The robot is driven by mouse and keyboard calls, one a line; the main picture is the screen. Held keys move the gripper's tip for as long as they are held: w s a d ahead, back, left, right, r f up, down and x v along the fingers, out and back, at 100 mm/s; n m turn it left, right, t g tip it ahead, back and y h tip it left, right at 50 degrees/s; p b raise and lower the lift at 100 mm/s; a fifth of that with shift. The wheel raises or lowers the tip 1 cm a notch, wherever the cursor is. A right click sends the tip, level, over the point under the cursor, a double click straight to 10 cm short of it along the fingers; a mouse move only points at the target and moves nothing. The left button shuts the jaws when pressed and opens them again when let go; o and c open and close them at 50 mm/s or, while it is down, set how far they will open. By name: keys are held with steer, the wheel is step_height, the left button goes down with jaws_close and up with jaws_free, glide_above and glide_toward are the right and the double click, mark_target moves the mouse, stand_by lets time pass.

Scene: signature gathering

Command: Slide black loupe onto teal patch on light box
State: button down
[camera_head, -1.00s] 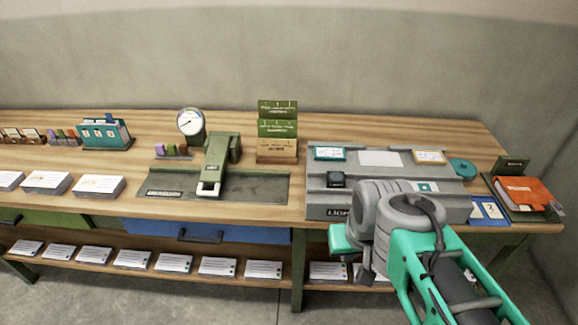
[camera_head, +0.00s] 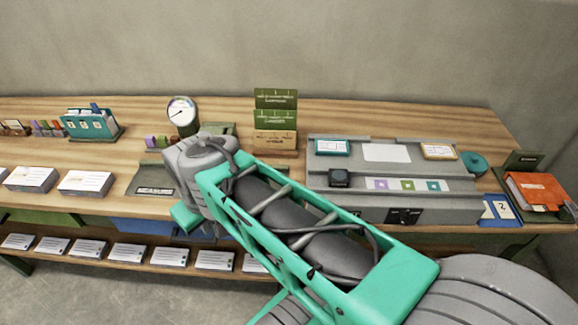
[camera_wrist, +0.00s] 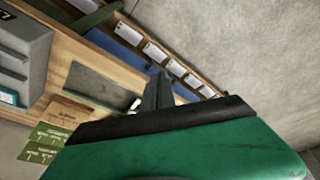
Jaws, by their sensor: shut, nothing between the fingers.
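The black loupe (camera_head: 340,178) sits on the left part of the grey light box (camera_head: 330,207). A pale strip to its right carries a purple patch (camera_head: 380,184), a green patch (camera_head: 407,185) and the teal patch (camera_head: 433,186). The loupe is apart from the strip, and the teal patch is uncovered. My gripper's shut, empty fingers (camera_wrist: 156,92) show in the wrist view, over the table's front side. The light box's edge also shows in the wrist view (camera_wrist: 22,62).
A green stapler-like press with a dial gauge (camera_head: 182,111) stands behind my wrist. Card stacks (camera_head: 86,183) lie left.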

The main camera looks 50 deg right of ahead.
steer(key=w+d+r+n+g+p, duration=0.1)
steer(key=w+d+r+n+p, duration=0.15)
steer(key=d, duration=0.95)
steer(key=n+g+p, duration=0.2)
steer(key=n, duration=0.3)
glide_above(323, 183)
steer(key=w+a, duration=0.2)
steer(key=w, duration=0.1)
steer(key=f, duration=0.3)
steer(key=f+p, duration=0.1)
steer(key=f, duration=0.6)
steer(key=shift+a+f+p, duration=0.2)
steer(key=shift+a+p, duration=0.1)
steer(key=shift+s+d+r+p, duration=0.2)
steer(key=shift+s+d+p, duration=0.35)
steer(key=shift+s+d, duration=0.55)
steer(key=shift+s+d+f, duration=0.1)
steer(key=shift+s+d, duration=0.15)
steer(key=shift+s, duration=0.05)
